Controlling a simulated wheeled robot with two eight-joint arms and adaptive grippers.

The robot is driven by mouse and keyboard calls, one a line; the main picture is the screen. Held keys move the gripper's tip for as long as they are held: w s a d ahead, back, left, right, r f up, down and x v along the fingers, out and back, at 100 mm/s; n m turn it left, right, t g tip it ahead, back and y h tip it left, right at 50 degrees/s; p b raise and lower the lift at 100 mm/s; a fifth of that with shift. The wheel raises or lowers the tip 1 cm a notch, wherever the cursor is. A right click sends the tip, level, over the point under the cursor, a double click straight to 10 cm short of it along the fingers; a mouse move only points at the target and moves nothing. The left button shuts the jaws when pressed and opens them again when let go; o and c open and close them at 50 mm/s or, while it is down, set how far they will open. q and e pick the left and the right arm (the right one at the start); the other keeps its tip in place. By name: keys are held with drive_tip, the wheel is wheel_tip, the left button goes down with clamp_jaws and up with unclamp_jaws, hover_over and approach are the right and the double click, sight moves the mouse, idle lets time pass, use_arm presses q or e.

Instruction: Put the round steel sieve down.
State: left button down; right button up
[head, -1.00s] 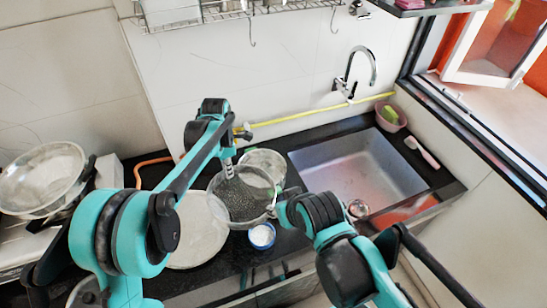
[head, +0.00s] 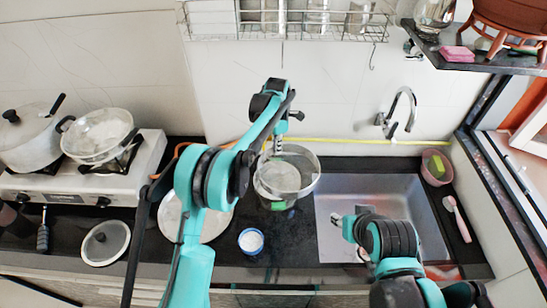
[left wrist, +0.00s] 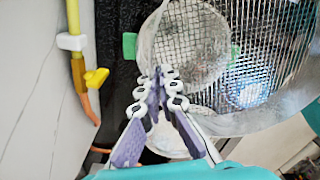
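The round steel sieve (head: 284,178) is over a pale pot with green handles (head: 278,205) on the dark counter, left of the sink. Its mesh (left wrist: 275,50) fills the right of the left wrist view, with the pot (left wrist: 185,45) below it. I cannot tell whether the sieve touches the pot. My left gripper (head: 267,153) is at the sieve's upper left rim. In the left wrist view its fingers (left wrist: 157,83) come together on the rim. My right gripper (head: 341,222) is over the sink, apart from the sieve; its fingers are too small to read.
A large pale round lid or board (head: 205,222) lies left of the sieve. A small blue-white bowl (head: 251,241) stands in front. The sink (head: 330,190) is to the right, the stove (head: 150,150) with pans to the left. A wire rack (head: 290,36) hangs above.

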use_arm(q)
drive_tip(key=w+a+f+b, duration=0.1)
drive_tip(key=w+a+f, duration=0.3)
drive_tip(key=f, duration=0.3)
use_arm(e)
drive_tip(key=shift+w+a+f, duration=0.15)
drive_tip(key=shift+a+f, duration=0.2)
drive_tip(key=shift+f, duration=0.35)
use_arm(q)
drive_tip(key=shift+f, duration=0.1)
drive_tip(key=shift+w+d+f+b, duration=0.1)
drive_tip(key=shift+w+f+b, duration=0.05)
drive_tip(key=shift+f+b, duration=0.45)
drive_tip(key=c, duration=1.7)
unclamp_jaws()
use_arm(e)
drive_tip(key=shift+f, duration=0.4)
